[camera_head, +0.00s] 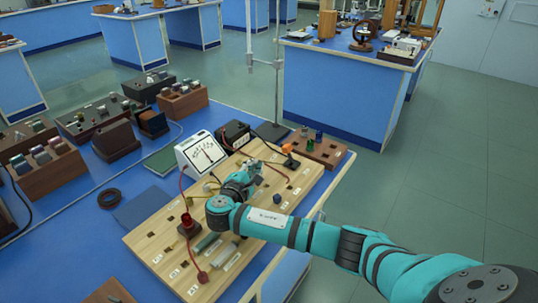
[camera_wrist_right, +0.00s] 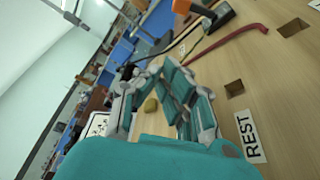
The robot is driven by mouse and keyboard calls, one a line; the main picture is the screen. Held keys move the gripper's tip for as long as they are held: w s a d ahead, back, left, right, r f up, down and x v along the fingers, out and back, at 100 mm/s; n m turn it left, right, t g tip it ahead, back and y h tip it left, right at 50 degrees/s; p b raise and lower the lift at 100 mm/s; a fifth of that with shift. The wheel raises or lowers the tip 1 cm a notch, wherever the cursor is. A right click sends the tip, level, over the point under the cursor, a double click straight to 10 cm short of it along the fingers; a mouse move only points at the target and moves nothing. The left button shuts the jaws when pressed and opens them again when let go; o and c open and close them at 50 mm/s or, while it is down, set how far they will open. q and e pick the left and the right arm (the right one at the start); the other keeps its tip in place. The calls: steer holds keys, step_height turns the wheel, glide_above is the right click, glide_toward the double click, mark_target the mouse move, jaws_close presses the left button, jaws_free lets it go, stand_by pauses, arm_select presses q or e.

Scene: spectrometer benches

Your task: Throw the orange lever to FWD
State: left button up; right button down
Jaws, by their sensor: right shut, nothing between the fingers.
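The orange lever (camera_head: 287,149) stands on a black base (camera_head: 291,162) near the far right end of the wooden board (camera_head: 150,239). Its orange knob (camera_wrist_right: 182,6) shows cut off at the top of the right wrist view. My right gripper (camera_head: 255,167) is over the board, to the left of the lever and apart from it. Its fingers (camera_wrist_right: 163,76) are shut with nothing held. I cannot read the markings by the lever, so its setting is unclear. My left gripper is in neither view.
A white analog meter (camera_head: 201,153) and a black box (camera_head: 234,134) stand behind the board. A brown block (camera_head: 329,151) with small bottles is beyond the lever. A metal stand (camera_head: 277,80) rises behind.

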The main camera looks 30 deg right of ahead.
mark_target(265, 159)
steer(key=x, duration=1)
steer(key=shift+s, duration=0.1)
steer(key=shift+s+d+r+p, duration=0.25)
steer(key=shift+s+r+p, duration=0.1)
steer(key=shift+s+p, duration=0.15)
steer(key=shift+s+d+r+p, duration=0.25)
steer(key=shift+s+r+p, duration=0.1)
steer(key=shift+s, duration=0.2)
steer(key=shift+s+d+r, duration=0.15)
steer(key=shift+s+d, duration=0.05)
steer(key=shift+s, duration=0.4)
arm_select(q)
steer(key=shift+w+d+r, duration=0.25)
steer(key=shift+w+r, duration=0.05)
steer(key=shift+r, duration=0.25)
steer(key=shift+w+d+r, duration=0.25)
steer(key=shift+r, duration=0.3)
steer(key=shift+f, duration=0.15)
